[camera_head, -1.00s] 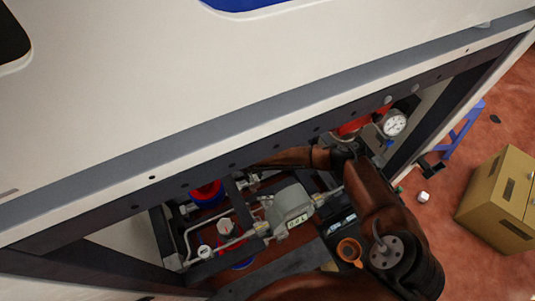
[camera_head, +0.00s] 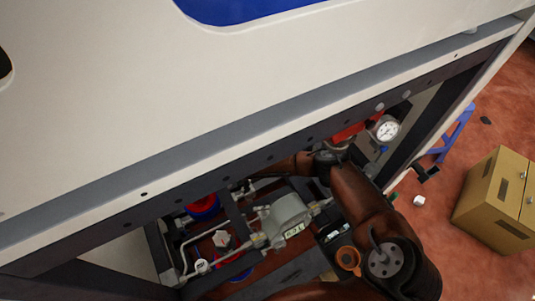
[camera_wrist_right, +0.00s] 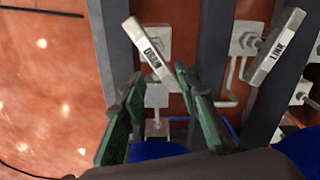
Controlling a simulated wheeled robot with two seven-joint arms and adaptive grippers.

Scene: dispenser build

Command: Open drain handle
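The drain handle (camera_wrist_right: 150,50) is a pale tilted bar labelled "DRAIN" in the right wrist view. My right gripper (camera_wrist_right: 157,80) is open. Its two green fingers point toward the handle, and the handle's lower end shows between the fingertips; whether they touch cannot be told. In the head view my right arm reaches into the open dispenser cabinet (camera_head: 205,165), and its fingertips are hidden by the frame and arm. The drain handle cannot be made out there. My left gripper is not in view.
A similar handle labelled "LINK" (camera_wrist_right: 275,48) sits to the right, beyond a dark upright bar (camera_wrist_right: 218,40). A grey meter (camera_head: 284,214) and a round gauge (camera_head: 386,130) crowd the cabinet.

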